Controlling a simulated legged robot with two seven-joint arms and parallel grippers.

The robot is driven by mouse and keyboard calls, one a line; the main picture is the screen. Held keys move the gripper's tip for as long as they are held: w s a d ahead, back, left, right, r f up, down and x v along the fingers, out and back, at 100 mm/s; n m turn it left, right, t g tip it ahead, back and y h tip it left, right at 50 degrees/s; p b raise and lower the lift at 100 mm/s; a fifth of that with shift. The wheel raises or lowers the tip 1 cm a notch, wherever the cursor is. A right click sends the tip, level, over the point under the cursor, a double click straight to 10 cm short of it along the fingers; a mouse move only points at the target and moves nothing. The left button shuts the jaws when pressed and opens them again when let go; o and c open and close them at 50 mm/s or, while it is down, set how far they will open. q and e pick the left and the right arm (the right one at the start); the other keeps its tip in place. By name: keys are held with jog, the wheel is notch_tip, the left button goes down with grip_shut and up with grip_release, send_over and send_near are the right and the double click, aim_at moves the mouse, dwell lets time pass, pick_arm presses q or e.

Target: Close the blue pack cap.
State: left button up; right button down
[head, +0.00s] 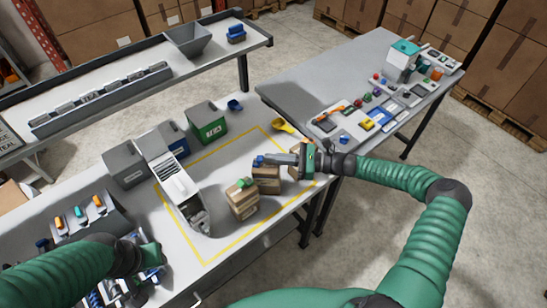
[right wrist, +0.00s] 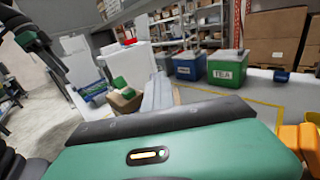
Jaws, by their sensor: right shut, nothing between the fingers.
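A brown pack (head: 266,182) stands on the bench, with a blue cap (head: 258,161) at its top left; whether the cap is fully down I cannot tell. My right gripper (head: 272,159) is shut and empty, lying level over this pack with its tips beside the blue cap; contact is unclear. Its fingers (right wrist: 158,94) also show in the right wrist view. A pack with a green cap (head: 243,200) stands to the left and nearer. Another brown pack (head: 294,172) is partly hidden behind the right gripper. My left gripper (head: 150,262) is low at the left, its jaws unclear.
A green TEA bin (head: 207,122), a blue bin (head: 174,139) and a grey bin (head: 124,164) stand behind. A yellow scoop (head: 283,126) lies near the bench's far right edge.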

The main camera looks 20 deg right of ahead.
jog(key=c, duration=2.1)
grip_release()
jog(key=shift+d, duration=0.5)
jog(key=o, duration=0.5)
jog(key=shift+d+f, duration=0.1)
jog(key=shift+d, duration=0.3)
jog(key=shift+o, duration=1.8)
jog(key=shift+a, duration=0.65)
jog(key=shift+s+d, duration=0.15)
jog(key=shift+d, duration=0.15)
pick_arm(q)
jog(key=shift+d+f+b, duration=0.25)
jog(key=shift+f+b, duration=1.05)
jog(key=shift+b, duration=0.05)
jog(key=shift+d+f+b, duration=0.2)
jog(key=shift+f+b, duration=1.05)
jog(key=shift+b, duration=0.05)
pick_arm(e)
jog(key=v, duration=1.6)
jog(key=shift+s, duration=0.1)
